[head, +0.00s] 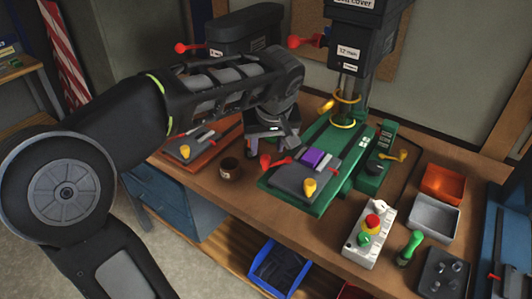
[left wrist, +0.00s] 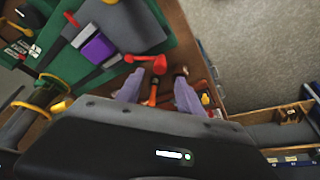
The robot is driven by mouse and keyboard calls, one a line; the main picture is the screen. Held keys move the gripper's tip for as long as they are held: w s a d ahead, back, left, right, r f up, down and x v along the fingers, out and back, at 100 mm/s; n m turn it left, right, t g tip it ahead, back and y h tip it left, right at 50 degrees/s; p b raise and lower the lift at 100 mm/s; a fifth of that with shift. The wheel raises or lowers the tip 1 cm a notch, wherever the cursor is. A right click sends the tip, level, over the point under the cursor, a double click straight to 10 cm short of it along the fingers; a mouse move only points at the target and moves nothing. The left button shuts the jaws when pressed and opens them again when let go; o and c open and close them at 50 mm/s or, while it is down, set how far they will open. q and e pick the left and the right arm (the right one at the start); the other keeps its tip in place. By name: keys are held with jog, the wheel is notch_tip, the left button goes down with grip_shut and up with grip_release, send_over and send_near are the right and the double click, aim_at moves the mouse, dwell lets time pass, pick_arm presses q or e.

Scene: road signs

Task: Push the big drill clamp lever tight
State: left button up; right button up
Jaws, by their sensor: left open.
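The big drill (head: 352,45) stands on a green base (head: 325,140) at the bench's middle. On the base, a grey vise (head: 300,185) with a yellow knob holds a purple block (head: 313,156). A red clamp lever (head: 277,162) sticks out at the vise's left; it also shows in the left wrist view (left wrist: 147,66). My left gripper (head: 270,142) is open and empty, just behind and above the lever in the head view. In the left wrist view, its fingertips (left wrist: 157,86) are close to the lever; I cannot tell whether they touch. My right gripper is not in view.
A smaller drill (head: 240,30) with an orange base (head: 180,160) stands left. A brown cup (head: 230,170) sits between the bases. A control box (head: 360,245), a green-handled tool (head: 410,247), an orange bin (head: 442,183) and a grey bin (head: 432,214) stand right.

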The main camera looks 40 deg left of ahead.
aim_at(265, 157)
pick_arm(q)
jog(key=p+x, duration=0.1)
jog(key=x, duration=0.4)
jog(key=shift+a+f, duration=0.1)
jog(key=shift+f, duration=0.1)
grip_shut()
dwell(1.2)
